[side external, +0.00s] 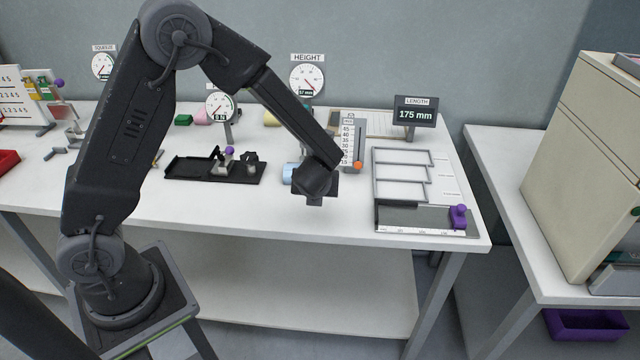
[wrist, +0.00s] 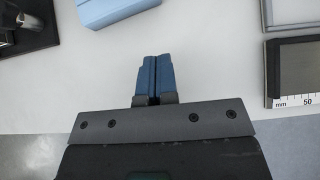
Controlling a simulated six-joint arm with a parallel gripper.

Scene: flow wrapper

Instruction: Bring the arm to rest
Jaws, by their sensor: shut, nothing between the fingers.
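My gripper (wrist: 153,78) points down over the front part of the white table (side external: 270,215). In the wrist view its two blue fingers are together with nothing between them. In the side external view the gripper (side external: 315,200) is dark, and its fingertips are hard to make out. A light blue block (side external: 288,173) lies on the table just behind it and is partly hidden by it. The block also shows at the top of the wrist view (wrist: 115,8), apart from the fingers.
Left of the gripper is a black fixture (side external: 190,168) with a purple knob. To the right are a grey tray frame (side external: 402,158) and a measuring slide with a purple slider (side external: 458,216). A length display (side external: 415,114) stands behind. The table's front edge is close and clear.

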